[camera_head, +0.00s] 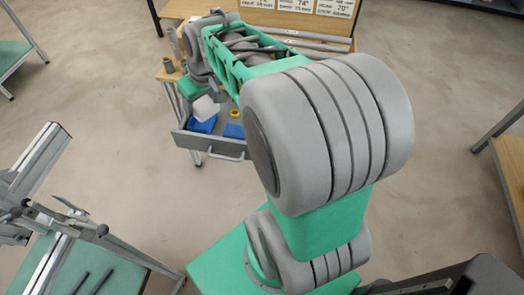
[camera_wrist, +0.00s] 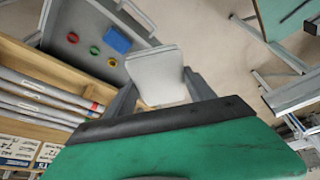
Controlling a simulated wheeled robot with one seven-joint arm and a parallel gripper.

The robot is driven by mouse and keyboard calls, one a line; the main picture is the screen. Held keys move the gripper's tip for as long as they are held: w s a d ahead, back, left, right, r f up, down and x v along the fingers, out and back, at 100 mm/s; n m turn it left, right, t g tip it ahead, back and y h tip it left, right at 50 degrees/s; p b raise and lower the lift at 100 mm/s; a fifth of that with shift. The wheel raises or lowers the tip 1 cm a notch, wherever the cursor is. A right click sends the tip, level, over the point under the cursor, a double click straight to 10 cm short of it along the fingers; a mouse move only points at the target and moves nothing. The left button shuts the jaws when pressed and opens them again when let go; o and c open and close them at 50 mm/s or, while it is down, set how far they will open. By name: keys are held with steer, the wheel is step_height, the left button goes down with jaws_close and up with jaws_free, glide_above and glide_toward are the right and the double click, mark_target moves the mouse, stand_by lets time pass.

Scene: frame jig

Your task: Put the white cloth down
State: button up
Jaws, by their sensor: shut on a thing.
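The white cloth (camera_wrist: 158,72) is a pale folded square between the two grey fingers of my gripper (camera_wrist: 160,92) in the wrist view. My gripper is shut on it. In the head view, a small part of the white cloth (camera_head: 206,107) shows below the green hand at the end of my arm, over the open grey drawer (camera_head: 222,145). The fingers are mostly hidden there. I cannot tell how high the cloth is above the drawer or whether it touches anything.
The drawer holds blue blocks (camera_head: 233,131) and a yellow ring (camera_head: 234,113). Red (camera_wrist: 73,38) and green (camera_wrist: 94,50) rings show in the wrist view. A wooden rack of grey tubes (camera_wrist: 45,90) stands beside it. A metal frame jig (camera_head: 35,165) stands at left. Floor between is clear.

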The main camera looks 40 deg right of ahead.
steer(key=s+d+f+n+b, duration=0.2)
steer(key=s+d+f+b, duration=0.1)
steer(key=d+f+b, duration=1.7)
steer(key=shift+y, duration=0.4)
steer(key=d+f, duration=0.1)
steer(key=f, duration=0.3)
steer(key=f+p, duration=0.1)
steer(key=f, duration=0.2)
steer(key=d+f+p, duration=0.1)
steer(key=f, duration=0.3)
steer(key=shift+w+d+f, duration=0.1)
steer(key=shift+d+f, duration=0.25)
steer(key=shift+f+p, duration=0.25)
steer(key=shift+p, duration=0.05)
steer(key=shift+f, duration=0.15)
